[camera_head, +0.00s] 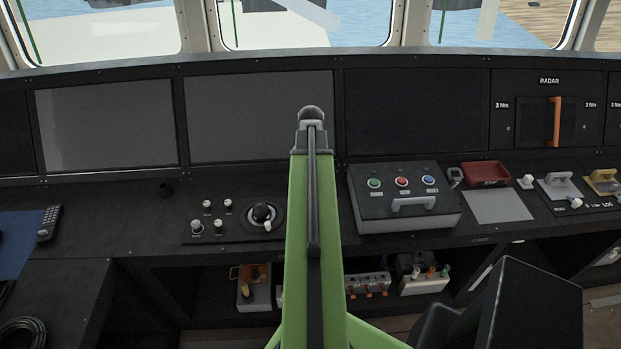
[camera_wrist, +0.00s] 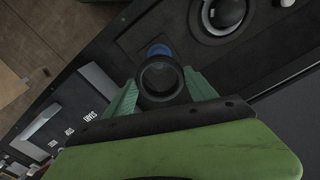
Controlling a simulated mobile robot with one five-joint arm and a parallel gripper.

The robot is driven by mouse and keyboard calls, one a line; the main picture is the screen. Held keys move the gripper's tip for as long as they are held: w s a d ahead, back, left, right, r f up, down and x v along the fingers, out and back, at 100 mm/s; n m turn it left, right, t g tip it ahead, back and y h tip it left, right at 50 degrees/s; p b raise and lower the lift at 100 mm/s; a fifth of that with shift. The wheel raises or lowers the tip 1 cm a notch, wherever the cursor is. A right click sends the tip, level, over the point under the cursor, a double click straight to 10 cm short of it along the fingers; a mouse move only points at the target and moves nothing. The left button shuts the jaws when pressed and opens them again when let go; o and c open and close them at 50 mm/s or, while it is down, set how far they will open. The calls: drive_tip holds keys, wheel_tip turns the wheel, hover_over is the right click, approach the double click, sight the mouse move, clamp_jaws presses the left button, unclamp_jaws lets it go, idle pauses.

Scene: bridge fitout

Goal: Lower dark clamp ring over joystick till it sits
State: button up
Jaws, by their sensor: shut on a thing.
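My gripper (camera_wrist: 160,86) shows in the wrist view with two green fingers closed on the dark clamp ring (camera_wrist: 161,99). The ring's round opening faces the camera, and its inside is dark. A blue round part (camera_wrist: 158,49) shows just past the ring's far edge, with the rest hidden behind the ring. It may belong to the joystick, but I cannot tell, nor whether the ring touches it. In the head view my green arm covers the middle of the console, and the gripper, ring and joystick are hidden behind it.
A raised button box (camera_head: 405,215) with a handle stands close on the right. Dark screens (camera_head: 260,115) rise behind. A black block (camera_head: 530,315) is at the front right.

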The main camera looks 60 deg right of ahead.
wheel_tip(320, 180, down, 5)
drive_tip(key=b, duration=0.4)
drive_tip(key=shift+s+b, duration=0.1)
drive_tip(key=shift+b, duration=0.3)
idle(0.5)
drive_tip(key=shift+f+b, duration=1.5)
drive_tip(key=shift+b, duration=0.1)
drive_tip(key=shift+f+b, duration=1.4)
drive_tip(key=shift+f, duration=0.1)
